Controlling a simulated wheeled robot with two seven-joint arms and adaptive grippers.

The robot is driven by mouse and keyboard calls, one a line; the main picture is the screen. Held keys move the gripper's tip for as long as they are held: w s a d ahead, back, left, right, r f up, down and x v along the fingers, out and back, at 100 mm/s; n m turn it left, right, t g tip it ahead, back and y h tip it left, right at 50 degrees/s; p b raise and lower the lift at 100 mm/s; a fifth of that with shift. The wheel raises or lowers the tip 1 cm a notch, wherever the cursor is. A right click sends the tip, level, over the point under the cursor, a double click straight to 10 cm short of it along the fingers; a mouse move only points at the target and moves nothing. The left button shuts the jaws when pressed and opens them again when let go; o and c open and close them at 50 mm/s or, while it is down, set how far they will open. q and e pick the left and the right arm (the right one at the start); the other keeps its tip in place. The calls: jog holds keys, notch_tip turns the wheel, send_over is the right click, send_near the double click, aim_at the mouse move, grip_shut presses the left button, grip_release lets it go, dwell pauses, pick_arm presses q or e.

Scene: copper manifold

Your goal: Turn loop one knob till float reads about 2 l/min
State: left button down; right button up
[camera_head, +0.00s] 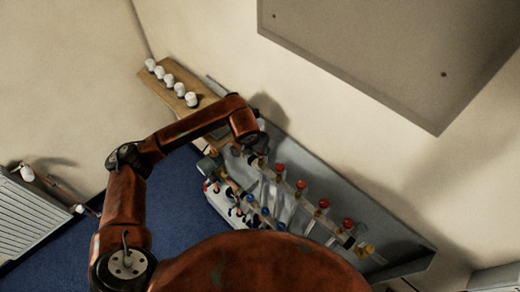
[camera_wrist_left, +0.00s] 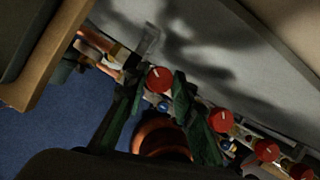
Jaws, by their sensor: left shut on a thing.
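A red knob with a white pointer mark (camera_wrist_left: 160,79) sits at the left end of a row in the left wrist view. My left gripper (camera_wrist_left: 158,86) has its dark green fingers on either side of this knob and is shut on it. In the head view the left gripper (camera_head: 257,160) is small and dark at the manifold's upper left end, and the held knob cannot be made out there. Clear flow tubes stand along the manifold (camera_head: 285,205), but float and scale are too small to read. My right gripper is not in view.
More red knobs (camera_head: 324,203) run down to the right, with blue knobs (camera_head: 265,212) below. A grey cabinet back (camera_head: 385,215) lies behind them. A wooden shelf (camera_head: 155,82) carries several white caps (camera_head: 179,89). A white radiator (camera_head: 25,215) stands at left. Blue floor is open between.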

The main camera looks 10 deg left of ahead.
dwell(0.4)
pick_arm(q)
jog(key=c, duration=1.6)
grip_release()
jog(key=shift+r, duration=0.1)
jog(key=v, duration=1.1)
jog(key=shift+s+r, duration=0.2)
jog(key=shift+r, duration=0.2)
